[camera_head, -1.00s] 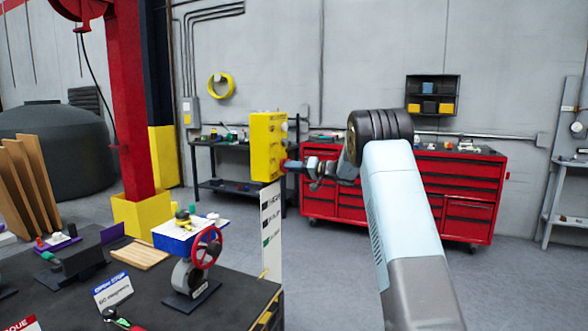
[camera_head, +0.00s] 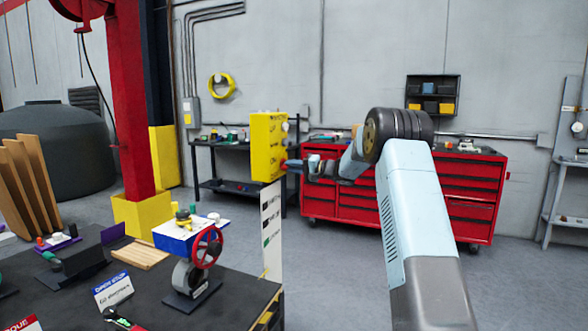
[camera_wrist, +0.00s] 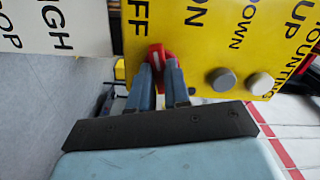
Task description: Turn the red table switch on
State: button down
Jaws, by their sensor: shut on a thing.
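The yellow switch panel (camera_head: 264,148) stands upright on a white labelled post, left of my gripper in the head view. In the wrist view the panel (camera_wrist: 207,42) fills the upper right, with the words OFF, ON, DOWN and UP. The red switch (camera_wrist: 156,56) sits on the panel by the OFF and ON labels. My gripper (camera_wrist: 158,72) is shut on the red switch, its two blue-grey fingers on either side of it. In the head view my gripper (camera_head: 292,166) reaches the panel's right side. The fingers partly hide the switch.
Two round knobs, one grey (camera_wrist: 222,80) and one white (camera_wrist: 260,84), are on the panel right of the switch. A black table (camera_head: 235,297) with a red-wheeled valve (camera_head: 206,247) stands front left. A red tool cabinet (camera_head: 465,195) is behind my arm.

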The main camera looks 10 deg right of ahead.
jog(key=m, duration=1.1)
jog(key=shift+w+d, duration=0.1)
jog(key=shift+d, duration=0.05)
jog(key=shift+f+m, duration=0.15)
jog(key=shift+m, duration=0.15)
jog(key=c, duration=1.3)
grip_release()
jog(key=shift+o, duration=1.1)
jog(key=shift+r, duration=0.25)
jog(key=v, duration=1.3)
jog(key=shift+d, duration=0.3)
jog(key=shift+f, duration=0.1)
